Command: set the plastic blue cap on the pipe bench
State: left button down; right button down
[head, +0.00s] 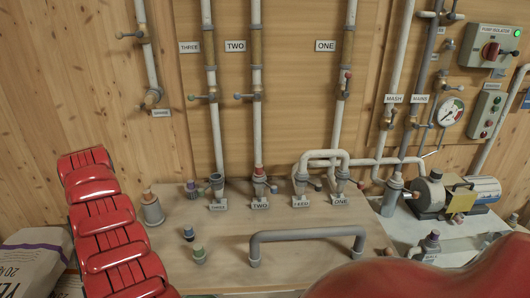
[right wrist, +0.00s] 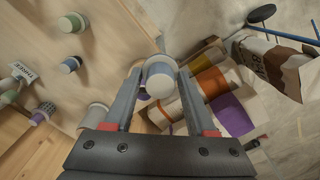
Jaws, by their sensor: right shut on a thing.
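My right gripper (right wrist: 158,84) is shut on a pale, round-ended cap (right wrist: 160,80) between its fingertips. It is held off the bench's edge, with floor items behind it. Its side is mostly hidden, so I cannot tell its colour for sure. The pipe bench (head: 290,215) is a pale wooden top under the pipes; it also shows in the right wrist view (right wrist: 105,55). A cap with a dark blue band (head: 188,233) stands on the bench; it also shows in the right wrist view (right wrist: 70,65). My right gripper is not visible in the head view. My left gripper is in neither view.
A green-topped cap (head: 198,253), a purple ribbed cap (head: 192,188) and a grey cylinder (head: 152,208) stand on the left part of the bench. A grey rail (head: 305,236) rises near the front. Labelled pipe sockets line the back. Sacks (head: 35,262) lie at left.

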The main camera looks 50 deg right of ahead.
aim_at(246, 236)
jog(key=k+z, duration=0.15)
jog(key=z, duration=0.25)
jog(key=k+l+z, duration=0.1)
jog(key=z, duration=0.3)
jog(key=k+l+z, duration=0.1)
jog(key=z, duration=0.3)
